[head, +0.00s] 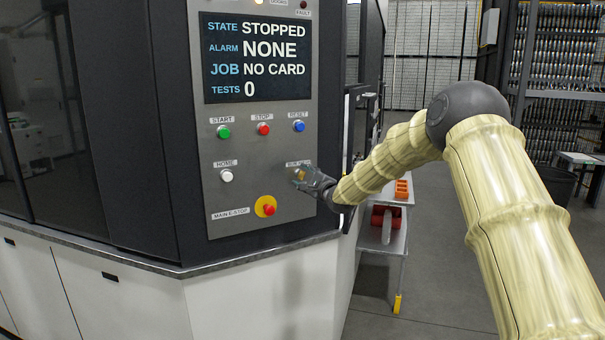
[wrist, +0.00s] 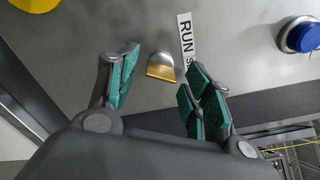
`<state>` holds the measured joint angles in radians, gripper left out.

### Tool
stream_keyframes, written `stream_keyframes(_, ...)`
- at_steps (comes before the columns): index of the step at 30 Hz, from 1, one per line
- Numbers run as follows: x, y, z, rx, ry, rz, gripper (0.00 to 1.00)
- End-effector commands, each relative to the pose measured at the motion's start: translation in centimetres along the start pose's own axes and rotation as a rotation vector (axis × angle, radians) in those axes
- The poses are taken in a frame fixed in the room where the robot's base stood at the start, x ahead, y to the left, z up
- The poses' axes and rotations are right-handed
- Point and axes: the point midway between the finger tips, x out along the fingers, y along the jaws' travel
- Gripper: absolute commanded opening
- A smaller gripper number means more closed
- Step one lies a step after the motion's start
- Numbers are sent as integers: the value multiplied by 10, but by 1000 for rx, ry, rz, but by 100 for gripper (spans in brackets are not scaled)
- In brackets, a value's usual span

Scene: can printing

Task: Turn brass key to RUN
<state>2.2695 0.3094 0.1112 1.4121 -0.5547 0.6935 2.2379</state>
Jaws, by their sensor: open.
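The brass key (wrist: 161,72) stands out from the grey control panel in the wrist view, with a silver part around its far end. It lies just beyond and between the fingertips of my gripper (wrist: 160,88). The fingers have teal pads and are spread, with a gap on each side of the key. A white label reading "RUN" (wrist: 186,38) is right of the key and partly hidden by a finger. In the head view my gripper (head: 306,178) is at the lower right of the panel (head: 245,190), where it covers most of the key.
The panel's screen (head: 257,58) reads STOPPED, NONE, NO CARD and 0. Near my gripper are the blue RESET button (head: 299,126), the white HOME button (head: 226,176) and the red-and-yellow main stop (head: 266,206). A cart (head: 384,243) with orange and red items stands right of the machine.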

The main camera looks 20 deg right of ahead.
Motion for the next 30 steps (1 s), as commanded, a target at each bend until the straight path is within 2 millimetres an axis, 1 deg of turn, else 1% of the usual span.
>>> stream_keyframes(3,10,0,1,-3,0,1,50)
stream_keyframes(6,14,0,1,-1,0,1,50)
stream_keyframes(17,16,0,0,0,-1,0,50)
stream_keyframes(18,16,0,0,0,-1,0,43)
stream_keyframes(20,16,0,1,0,-1,0,32)
stream_keyframes(24,16,0,0,0,-1,0,6)
stream_keyframes(25,16,0,0,0,-1,0,4)
stream_keyframes(30,16,0,0,-3,-1,0,4)
